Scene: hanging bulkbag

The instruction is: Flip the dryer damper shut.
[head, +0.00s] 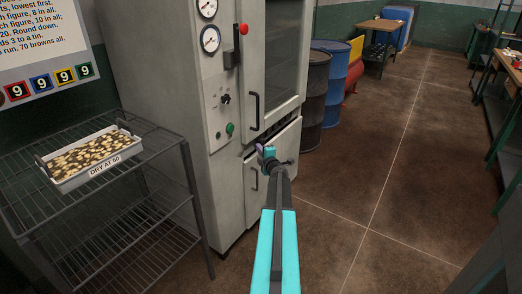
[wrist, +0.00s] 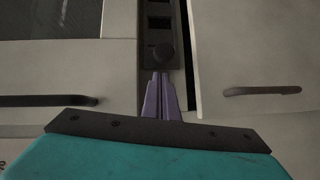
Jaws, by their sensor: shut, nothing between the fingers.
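The grey dryer cabinet (head: 225,160) stands in the middle of the head view. A black lever with a red knob (head: 243,29) points up on its control panel. In the wrist view, a dark slotted strip (wrist: 158,22) with a round dark knob (wrist: 163,53) runs between two door panels. I cannot tell from the pictures which part is the damper. My gripper (head: 267,151) is in front of the cabinet, between its upper and lower doors. Its purple fingers (wrist: 161,78) are shut and empty, with their tips just below the round knob; contact is unclear.
Door handles (head: 254,112) stick out near my gripper. A dark gap (wrist: 190,60) shows beside the lower door. A wire rack (head: 150,210) with a tray of pale pieces (head: 60,181) stands left. Dark and blue barrels (head: 329,85) stand right, with open floor (head: 385,175) in front.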

